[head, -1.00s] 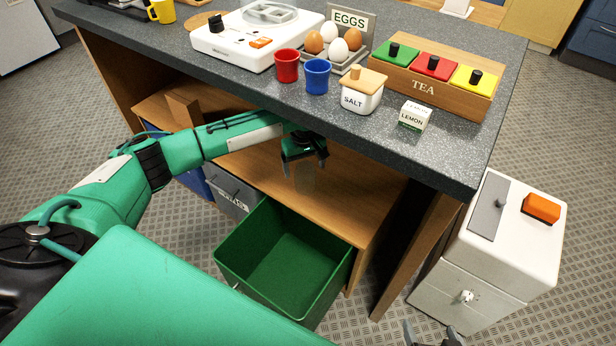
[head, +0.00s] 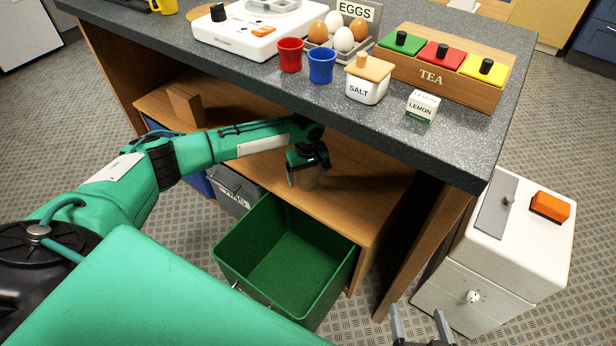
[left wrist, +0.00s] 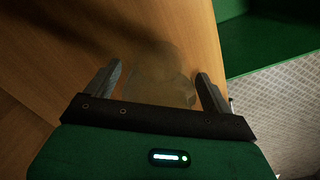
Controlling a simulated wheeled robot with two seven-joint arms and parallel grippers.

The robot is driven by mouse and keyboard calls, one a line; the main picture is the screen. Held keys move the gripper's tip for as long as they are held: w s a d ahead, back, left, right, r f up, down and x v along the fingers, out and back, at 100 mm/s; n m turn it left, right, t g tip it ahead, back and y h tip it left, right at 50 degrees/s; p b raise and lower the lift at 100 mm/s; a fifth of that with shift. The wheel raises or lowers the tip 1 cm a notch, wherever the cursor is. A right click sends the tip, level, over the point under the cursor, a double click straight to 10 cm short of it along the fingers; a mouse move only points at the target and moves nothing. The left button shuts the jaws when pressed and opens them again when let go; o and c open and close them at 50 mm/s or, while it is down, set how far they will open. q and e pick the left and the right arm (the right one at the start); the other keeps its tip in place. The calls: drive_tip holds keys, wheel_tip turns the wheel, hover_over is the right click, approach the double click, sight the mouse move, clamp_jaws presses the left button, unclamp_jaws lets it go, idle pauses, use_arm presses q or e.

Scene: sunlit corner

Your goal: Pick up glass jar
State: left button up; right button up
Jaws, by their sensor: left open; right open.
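The glass jar (head: 309,178) is clear and hard to make out. It stands upright on the wooden shelf under the counter. My left gripper (head: 309,180) is over it from above, open, with a finger on each side of the jar. In the left wrist view the jar (left wrist: 160,78) shows as a faint, see-through shape between the open fingers (left wrist: 160,85). I cannot tell whether a finger touches it. My right gripper (head: 421,322) is open and empty at the bottom edge of the head view, far from the jar.
The dark countertop (head: 290,100) overhangs the shelf (head: 360,195). An open green drawer (head: 335,290) juts out below the shelf. A white cabinet (head: 500,265) stands at the right. Cups (head: 321,64), a salt pot (head: 368,85) and a lemon box (head: 422,105) stand on the counter.

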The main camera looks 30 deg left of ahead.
use_arm(q)
drive_tip(key=c, duration=1.2)
drive_tip(key=shift+r, duration=0.2)
